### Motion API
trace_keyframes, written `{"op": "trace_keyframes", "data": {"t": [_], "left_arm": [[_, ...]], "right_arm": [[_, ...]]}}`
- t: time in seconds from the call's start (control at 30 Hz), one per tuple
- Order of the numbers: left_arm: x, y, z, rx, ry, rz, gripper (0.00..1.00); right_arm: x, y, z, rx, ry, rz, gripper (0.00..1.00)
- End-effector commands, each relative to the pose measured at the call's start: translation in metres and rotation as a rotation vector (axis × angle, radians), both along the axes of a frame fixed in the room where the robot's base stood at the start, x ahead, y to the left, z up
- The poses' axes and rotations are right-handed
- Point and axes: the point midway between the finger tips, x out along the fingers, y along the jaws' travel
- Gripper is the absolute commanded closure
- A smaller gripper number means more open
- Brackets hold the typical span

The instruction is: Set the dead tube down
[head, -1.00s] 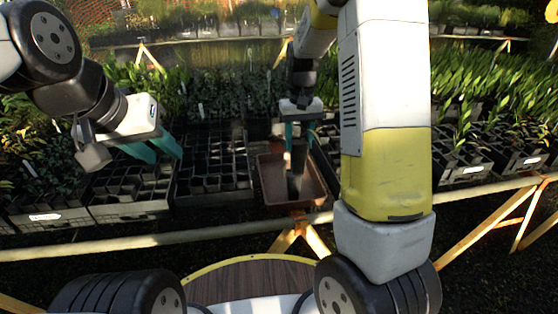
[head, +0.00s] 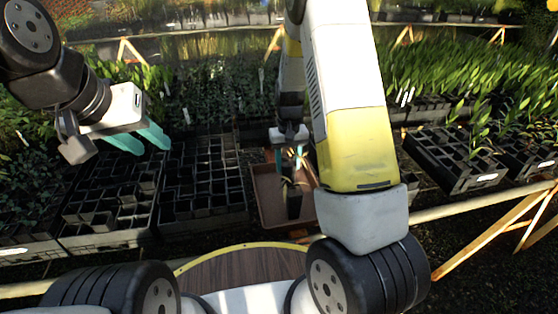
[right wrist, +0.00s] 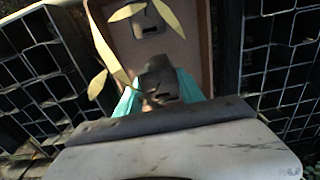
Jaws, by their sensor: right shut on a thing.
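The dead tube (head: 294,205) is a dark, narrow pot with thin yellowish leaves. My right gripper (head: 289,164) is shut on it and holds it over the brown tray (head: 264,183). The right wrist view shows the tube's top (right wrist: 158,80) between the teal fingers, with yellow leaves (right wrist: 103,52) leaning out to the left and up. Whether the tube's base touches the tray floor cannot be told. My left gripper (head: 140,140) is open and empty above the black crates at the left.
Black celled crates (head: 205,180) stand close to the tray's left, and more crates with green seedlings (head: 458,150) stand to the right. A dark piece with a slot (right wrist: 150,28) shows inside the tray in the right wrist view. A pale rail (head: 460,208) runs along the front.

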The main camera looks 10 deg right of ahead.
Motion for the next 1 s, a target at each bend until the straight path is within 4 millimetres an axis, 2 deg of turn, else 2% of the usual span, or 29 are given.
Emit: {"op": "trace_keyframes", "data": {"t": [0.17, 0.4, 0.73, 0.77, 0.87, 1.0], "left_arm": [[0.000, 0.000, 0.000, 0.000, 0.000, 0.000, 0.64], [0.000, 0.000, 0.000, 0.000, 0.000, 0.000, 0.64], [0.000, 0.000, 0.000, 0.000, 0.000, 0.000, 0.64], [0.000, 0.000, 0.000, 0.000, 0.000, 0.000, 0.64], [0.000, 0.000, 0.000, 0.000, 0.000, 0.000, 0.64], [0.000, 0.000, 0.000, 0.000, 0.000, 0.000, 0.64]], "right_arm": [[0.000, 0.000, -0.013, 0.001, 0.001, -0.001, 1.00], [0.000, 0.000, -0.043, 0.001, 0.000, 0.000, 1.00], [0.000, 0.000, -0.046, 0.001, -0.001, 0.000, 1.00], [0.000, 0.000, -0.046, 0.001, -0.001, 0.000, 0.51], [0.000, 0.000, -0.046, 0.001, -0.001, 0.000, 0.33], [0.000, 0.000, -0.046, 0.001, -0.001, 0.000, 0.33]]}}
